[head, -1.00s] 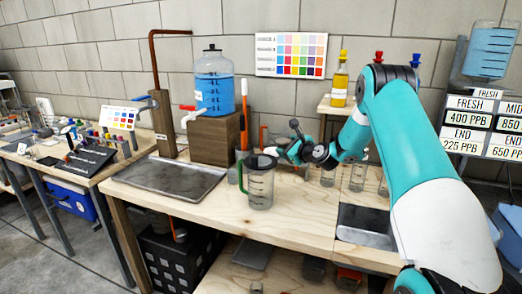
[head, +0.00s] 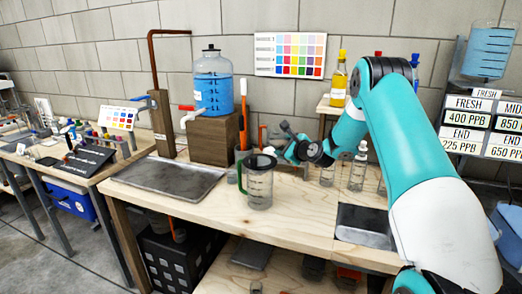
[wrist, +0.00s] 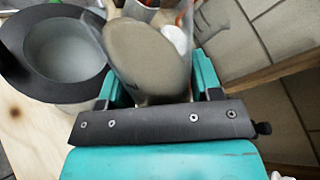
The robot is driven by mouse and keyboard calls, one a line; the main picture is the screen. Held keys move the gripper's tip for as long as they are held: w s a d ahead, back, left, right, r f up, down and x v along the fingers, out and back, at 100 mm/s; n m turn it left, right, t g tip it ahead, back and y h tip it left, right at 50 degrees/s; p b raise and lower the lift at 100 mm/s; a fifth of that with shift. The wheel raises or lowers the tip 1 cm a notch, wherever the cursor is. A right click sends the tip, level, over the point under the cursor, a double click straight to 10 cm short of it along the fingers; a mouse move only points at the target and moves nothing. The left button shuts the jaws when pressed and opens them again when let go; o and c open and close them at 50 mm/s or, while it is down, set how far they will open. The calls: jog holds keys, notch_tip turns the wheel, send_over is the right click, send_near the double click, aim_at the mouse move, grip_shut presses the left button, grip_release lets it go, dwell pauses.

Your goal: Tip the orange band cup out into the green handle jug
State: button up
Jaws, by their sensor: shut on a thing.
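The green handle jug (head: 260,186) stands upright on the wooden bench, a clear vessel with its green handle on the left. In the wrist view its wide dark rim (wrist: 93,84) and pale inside lie at the left. My gripper (head: 288,142) is just right of and above the jug's rim. In the wrist view it is shut on a clear cup (wrist: 150,55) with a grey-brown oval surface inside, which looks tilted. A reddish edge shows at its upper right. I cannot make out the cup clearly in the head view, nor see any stream falling.
A metal tray (head: 150,180) lies left of the jug. A blue water container (head: 213,85) stands on a wooden block (head: 213,140) behind. Clear bottles, one with a white cap (head: 358,168), stand at the right under my arm. Bench front is clear.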

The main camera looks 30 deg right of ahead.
aim_at(283, 135)
jog(key=shift+r+n+h, duration=0.25)
jog(key=shift+n+h, duration=0.05)
jog(key=shift+n, duration=0.1)
jog(key=shift+d+r+n+g+p, duration=0.1)
jog(key=shift+r+n+g+p, duration=0.2)
jog(key=shift+r+n+p, duration=0.15)
dwell(0.7)
jog(key=shift+r+n+g+h+p, duration=0.4)
jog(key=shift+r+n+h+p, duration=0.5)
jog(key=shift+r+n+p, duration=0.25)
dwell(2.8)
jog(key=shift+w+a+r+n+h+p, duration=0.1)
jog(key=shift+a+r+n+h+p, duration=0.25)
jog(key=shift+a+n, duration=0.3)
dwell(2.0)
